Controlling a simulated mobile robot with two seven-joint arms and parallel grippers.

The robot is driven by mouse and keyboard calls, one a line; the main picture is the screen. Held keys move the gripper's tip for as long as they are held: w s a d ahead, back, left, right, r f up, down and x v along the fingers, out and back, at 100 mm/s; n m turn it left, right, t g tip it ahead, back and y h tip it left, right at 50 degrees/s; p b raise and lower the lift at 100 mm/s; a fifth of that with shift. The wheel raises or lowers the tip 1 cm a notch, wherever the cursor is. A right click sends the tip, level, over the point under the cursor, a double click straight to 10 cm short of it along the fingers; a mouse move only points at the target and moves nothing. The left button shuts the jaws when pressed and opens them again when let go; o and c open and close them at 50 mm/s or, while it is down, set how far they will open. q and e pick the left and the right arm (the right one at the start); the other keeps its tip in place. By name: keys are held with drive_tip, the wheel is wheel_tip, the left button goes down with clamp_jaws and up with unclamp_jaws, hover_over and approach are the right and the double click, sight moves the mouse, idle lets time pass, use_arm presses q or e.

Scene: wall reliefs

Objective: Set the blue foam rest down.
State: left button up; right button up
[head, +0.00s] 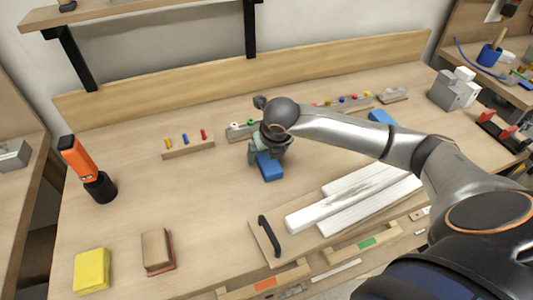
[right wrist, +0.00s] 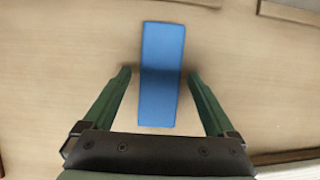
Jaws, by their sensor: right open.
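A blue foam rest (head: 269,167) lies on the wooden workbench (head: 215,215) near its middle. In the right wrist view the blue foam rest (right wrist: 162,75) is a long block lying between and beyond my two green fingers. My right gripper (head: 256,155) is open over it in the head view, and it also shows in the right wrist view (right wrist: 161,80). A gap shows between each finger and the block. A second blue block (head: 382,118) lies farther right on the bench, partly hidden by my right arm. My left gripper is not in view.
A rack with small coloured pegs (head: 188,145) stands behind. A board with white strips (head: 350,198) and a black handle (head: 269,235) lies in front. An orange-and-black tool (head: 86,168), a yellow block (head: 91,270) and a brown block (head: 157,250) are at left. The left middle bench is clear.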

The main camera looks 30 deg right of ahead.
drive_tip(key=shift+r+p, duration=0.25)
drive_tip(key=shift+p, duration=0.05)
drive_tip(key=v, duration=1.2)
drive_tip(key=shift+f, duration=0.15)
